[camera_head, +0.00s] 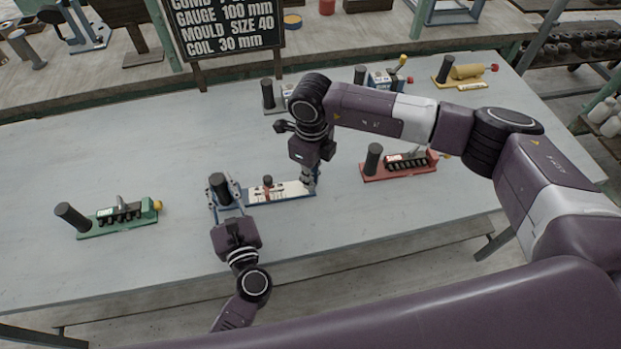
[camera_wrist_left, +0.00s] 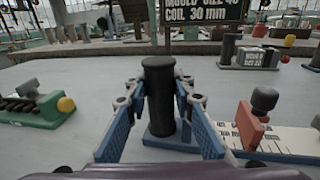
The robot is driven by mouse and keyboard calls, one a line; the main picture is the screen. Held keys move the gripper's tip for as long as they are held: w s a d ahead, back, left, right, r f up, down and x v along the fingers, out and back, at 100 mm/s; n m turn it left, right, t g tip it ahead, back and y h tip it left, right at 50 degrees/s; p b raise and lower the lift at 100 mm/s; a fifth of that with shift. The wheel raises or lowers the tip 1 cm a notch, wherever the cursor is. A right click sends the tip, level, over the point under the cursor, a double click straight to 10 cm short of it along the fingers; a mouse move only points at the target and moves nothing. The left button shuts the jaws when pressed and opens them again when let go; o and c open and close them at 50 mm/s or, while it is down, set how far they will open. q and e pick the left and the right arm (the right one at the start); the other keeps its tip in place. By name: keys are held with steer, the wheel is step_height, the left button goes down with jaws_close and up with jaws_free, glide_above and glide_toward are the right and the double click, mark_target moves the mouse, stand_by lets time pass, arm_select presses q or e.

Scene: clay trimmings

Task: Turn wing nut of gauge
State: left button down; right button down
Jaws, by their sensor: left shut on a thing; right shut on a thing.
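The gauge has a blue base, a pale scale plate (camera_head: 290,189) and a red slider with a dark knob (camera_head: 267,181); the knob also shows in the left wrist view (camera_wrist_left: 265,98). A black upright post (camera_wrist_left: 160,95) stands at its left end. My left gripper (camera_head: 223,190) is shut around this post, with its blue fingers (camera_wrist_left: 158,115) on both sides. My right gripper (camera_head: 309,178) points down and is shut on a part at the gauge's right end. Its fingers hide that part, so I cannot make out a wing nut.
A green fixture (camera_head: 118,216) stands left on the grey table (camera_head: 110,150). A red fixture (camera_head: 398,168) stands to the right, and a yellow one (camera_head: 466,74) at the back right. A black sign (camera_head: 222,25) stands behind. The table's left and front areas are largely clear.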

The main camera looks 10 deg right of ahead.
steer(key=n, duration=0.4)
steer(key=shift+w+d+n, duration=0.15)
steer(key=shift+w+n, duration=0.15)
steer(key=n, duration=0.3)
steer(key=shift+w+n, duration=0.15)
steer(key=shift+n, duration=0.15)
steer(key=n, duration=0.3)
steer(key=shift+w+n, duration=0.2)
steer(key=shift+n, duration=0.1)
steer(key=shift+w+n, duration=0.15)
steer(key=shift+n, duration=1.65)
steer(key=c, duration=2.1)
jaws_free()
